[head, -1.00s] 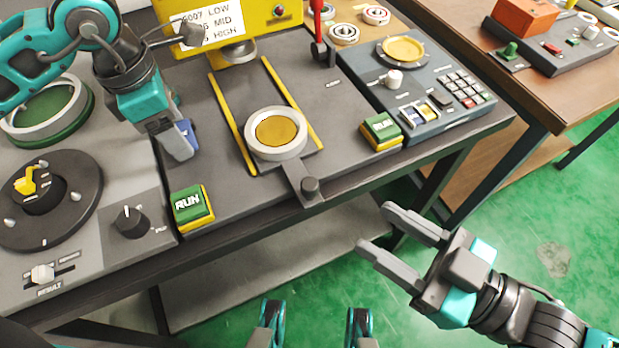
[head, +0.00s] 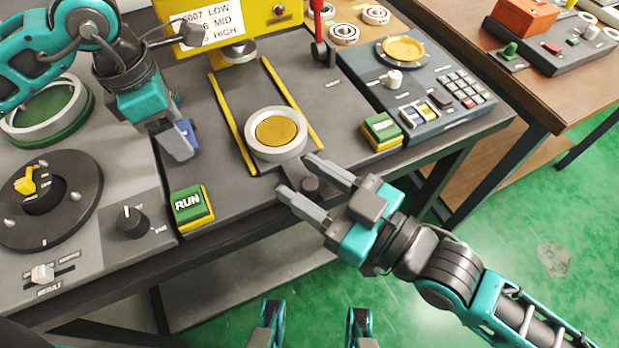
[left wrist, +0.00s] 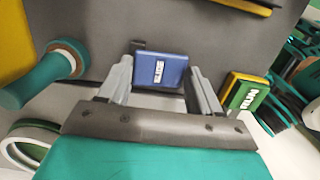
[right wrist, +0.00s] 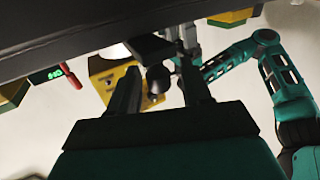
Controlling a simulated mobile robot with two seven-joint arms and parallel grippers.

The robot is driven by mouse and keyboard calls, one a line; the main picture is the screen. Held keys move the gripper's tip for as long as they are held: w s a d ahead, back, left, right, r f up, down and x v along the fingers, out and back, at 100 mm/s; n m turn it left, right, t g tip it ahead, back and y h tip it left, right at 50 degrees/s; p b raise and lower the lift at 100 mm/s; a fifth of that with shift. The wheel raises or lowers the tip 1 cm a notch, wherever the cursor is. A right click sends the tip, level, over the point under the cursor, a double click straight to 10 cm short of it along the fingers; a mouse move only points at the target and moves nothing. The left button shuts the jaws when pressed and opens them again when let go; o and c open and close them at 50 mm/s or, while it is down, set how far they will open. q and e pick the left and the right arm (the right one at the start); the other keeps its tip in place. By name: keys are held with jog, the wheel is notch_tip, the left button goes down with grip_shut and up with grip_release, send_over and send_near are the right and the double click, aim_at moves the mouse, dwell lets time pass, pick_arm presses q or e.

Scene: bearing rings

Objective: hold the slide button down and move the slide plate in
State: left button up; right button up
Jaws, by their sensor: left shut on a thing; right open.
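The blue slide button (head: 188,133) stands on the grey bench top left of the yellow rails. My left gripper (head: 180,150) is shut on it; in the left wrist view the button (left wrist: 160,71) sits between the fingers. Whether it is pressed down I cannot tell. The slide plate (head: 290,166) lies at the front end of the rails, carrying a pale ring with a yellow centre (head: 276,130). Its black knob (head: 310,187) is at the bench's front edge. My right gripper (head: 309,180) is open, its fingers on either side of the knob, which also shows in the right wrist view (right wrist: 158,78).
Green RUN buttons stand left (head: 190,203) and right (head: 381,129) of the slide. A yellow machine (head: 255,18) stands at the rails' far end. A red-handled lever (head: 317,30) is beside it. A keypad panel (head: 425,95) is at the right.

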grip_shut()
dwell(0.5)
